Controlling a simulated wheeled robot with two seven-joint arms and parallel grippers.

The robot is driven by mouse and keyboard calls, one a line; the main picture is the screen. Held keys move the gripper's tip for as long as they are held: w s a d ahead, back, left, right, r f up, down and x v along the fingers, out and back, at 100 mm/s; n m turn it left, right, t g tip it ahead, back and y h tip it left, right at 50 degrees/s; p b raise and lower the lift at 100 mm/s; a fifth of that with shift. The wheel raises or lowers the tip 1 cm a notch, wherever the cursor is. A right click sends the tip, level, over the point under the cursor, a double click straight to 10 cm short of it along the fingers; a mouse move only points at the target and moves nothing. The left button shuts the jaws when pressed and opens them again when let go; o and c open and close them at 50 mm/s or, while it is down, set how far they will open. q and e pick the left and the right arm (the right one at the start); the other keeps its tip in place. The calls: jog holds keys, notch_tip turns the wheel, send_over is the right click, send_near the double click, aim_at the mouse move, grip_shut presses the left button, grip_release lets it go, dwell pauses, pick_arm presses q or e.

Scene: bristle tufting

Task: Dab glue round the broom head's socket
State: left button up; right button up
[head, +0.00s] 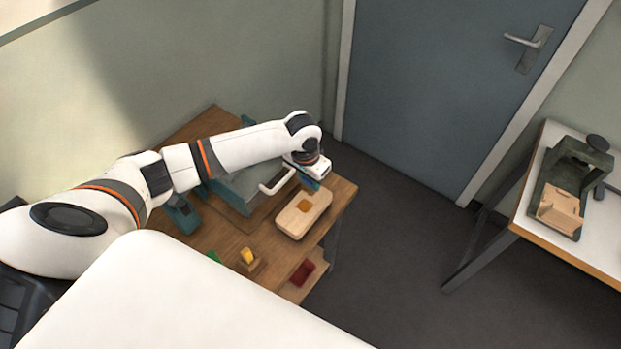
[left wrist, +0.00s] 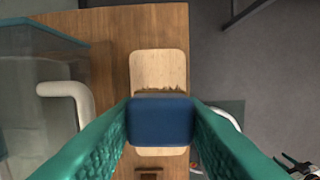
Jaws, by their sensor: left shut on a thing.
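The broom head, a pale wooden block with rounded corners (head: 292,222), lies on the brown table near its right edge. An amber square patch (head: 304,205) marks the middle of its top. My left gripper (head: 308,176) is above the block's far end in the head view. It is shut on a dark blue block-like thing (left wrist: 160,120), held between the teal fingers. In the left wrist view the blue thing covers the middle of the wooden block (left wrist: 158,68); a jagged brown edge shows just beyond it. Whether the blue thing touches the block I cannot tell. My right gripper is not in view.
A teal box-like machine (head: 237,191) with a white handle (head: 277,181) stands close left of the block. A yellow piece (head: 247,255) sits in a small wooden holder in front. A red item (head: 302,272) lies on a lower shelf. A white-topped table (head: 548,142) stands right.

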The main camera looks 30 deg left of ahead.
pick_arm(q)
notch_tip(320, 180, up, 2)
jog(key=shift+r+p, duration=0.2)
jog(key=shift+p, duration=0.75)
jog(key=shift+s+r, duration=0.1)
